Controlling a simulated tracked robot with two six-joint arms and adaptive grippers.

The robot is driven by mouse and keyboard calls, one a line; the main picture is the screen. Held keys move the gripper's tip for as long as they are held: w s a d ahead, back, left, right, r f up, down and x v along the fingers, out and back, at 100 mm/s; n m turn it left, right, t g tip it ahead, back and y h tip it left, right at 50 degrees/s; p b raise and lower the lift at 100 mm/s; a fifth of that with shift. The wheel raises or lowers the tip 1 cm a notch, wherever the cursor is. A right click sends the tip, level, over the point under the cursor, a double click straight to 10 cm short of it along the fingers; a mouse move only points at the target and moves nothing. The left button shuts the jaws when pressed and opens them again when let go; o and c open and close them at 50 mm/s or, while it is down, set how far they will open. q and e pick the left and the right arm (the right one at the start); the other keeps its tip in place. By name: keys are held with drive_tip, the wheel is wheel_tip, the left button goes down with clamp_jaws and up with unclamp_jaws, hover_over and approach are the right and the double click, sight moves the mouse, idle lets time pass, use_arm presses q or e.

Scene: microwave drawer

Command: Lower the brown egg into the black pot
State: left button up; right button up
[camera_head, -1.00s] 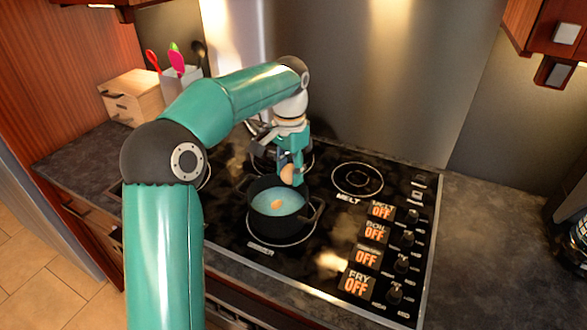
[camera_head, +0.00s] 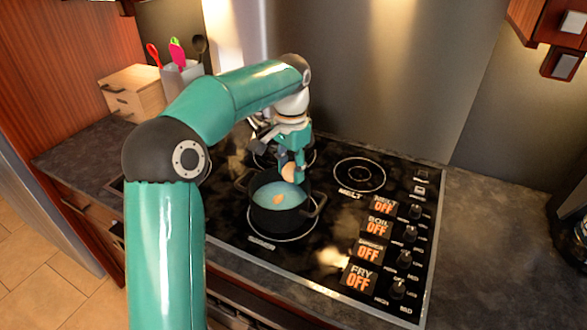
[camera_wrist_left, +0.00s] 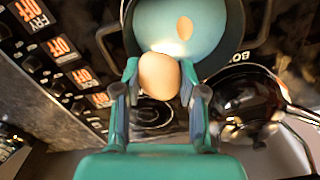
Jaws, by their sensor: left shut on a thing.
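The brown egg (camera_wrist_left: 159,76) is held between the fingertips of my left gripper (camera_wrist_left: 158,90). In the head view the egg (camera_head: 289,172) hangs beneath the left gripper (camera_head: 292,166), at the far side of the black pot's opening. The black pot (camera_head: 277,218) stands on the cooktop with pale blue liquid in it. An orange-brown oval spot (camera_head: 279,199) shows in the liquid; I cannot tell whether it is another egg or a reflection. The pot rim (camera_wrist_left: 228,58) lies just beyond the egg in the wrist view. My right gripper is not in view.
The black cooktop (camera_head: 330,230) has knobs (camera_head: 404,257) and OFF displays along its right side. A shiny kettle-like vessel (camera_wrist_left: 245,100) stands close to the pot. A wooden box (camera_head: 133,92) and a utensil holder (camera_head: 180,78) are at the back left. The right counter (camera_head: 490,240) is mostly clear.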

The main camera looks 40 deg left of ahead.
use_arm(q)
drive_tip(key=shift+f, duration=0.1)
drive_tip(key=shift+f+b, duration=2.6)
drive_tip(key=shift+f, duration=1.15)
drive_tip(key=shift+f+b, duration=0.6)
drive_tip(key=shift+f, duration=0.25)
drive_tip(key=o, duration=0.8)
wheel_tip(320, 180, up, 12)
drive_tip(key=shift+f, duration=0.1)
